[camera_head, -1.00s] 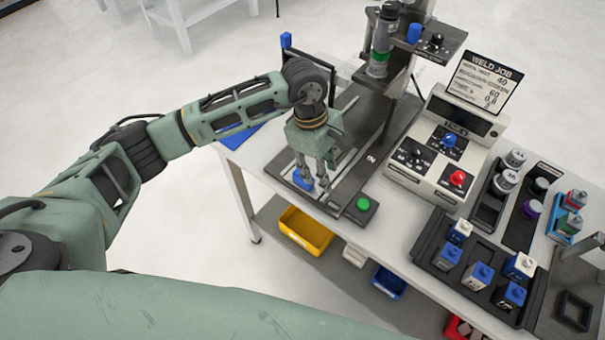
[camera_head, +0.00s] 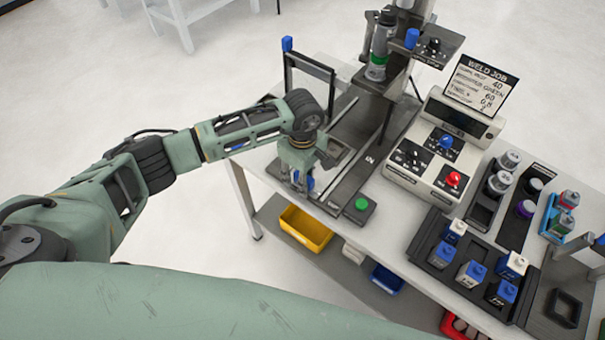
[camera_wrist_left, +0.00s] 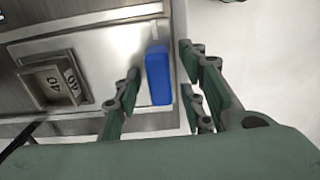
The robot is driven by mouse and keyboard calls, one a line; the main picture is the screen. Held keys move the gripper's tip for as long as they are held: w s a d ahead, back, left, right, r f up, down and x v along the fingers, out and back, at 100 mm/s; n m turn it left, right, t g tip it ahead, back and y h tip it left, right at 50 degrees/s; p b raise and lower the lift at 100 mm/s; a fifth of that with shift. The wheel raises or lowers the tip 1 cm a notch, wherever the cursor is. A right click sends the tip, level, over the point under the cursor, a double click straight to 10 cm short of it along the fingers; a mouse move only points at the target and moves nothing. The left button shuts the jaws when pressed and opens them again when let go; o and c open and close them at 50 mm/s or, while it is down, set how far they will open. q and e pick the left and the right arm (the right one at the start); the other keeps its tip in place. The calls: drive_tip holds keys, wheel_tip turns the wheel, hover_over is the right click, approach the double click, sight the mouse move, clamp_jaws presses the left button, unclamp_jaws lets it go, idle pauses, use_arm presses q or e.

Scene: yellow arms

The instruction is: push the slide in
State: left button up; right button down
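The slide is a silver metal plate (camera_wrist_left: 105,58) with a blue handle (camera_wrist_left: 158,75) at its outer end. A dark square nest (camera_wrist_left: 53,83) on it holds a piece marked 40. In the head view the nest (camera_head: 335,154) lies just right of my left gripper (camera_head: 300,188). My left gripper is low over the slide's near end. Its fingers (camera_wrist_left: 160,82) are apart, with the blue handle between them. A gap shows on the handle's right side; contact on the left is unclear. In the head view my gripper partly hides the handle (camera_head: 310,183). My right gripper is not in view.
A green button (camera_head: 362,204) is right of the slide. An upright dark frame with a blue knob (camera_head: 287,44) and the welding column (camera_head: 383,45) stand behind. The control box (camera_head: 440,150) and a tray of blue and white blocks (camera_head: 437,262) lie right.

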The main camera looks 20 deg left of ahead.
use_arm(q)
clamp_jaws()
idle(0.3)
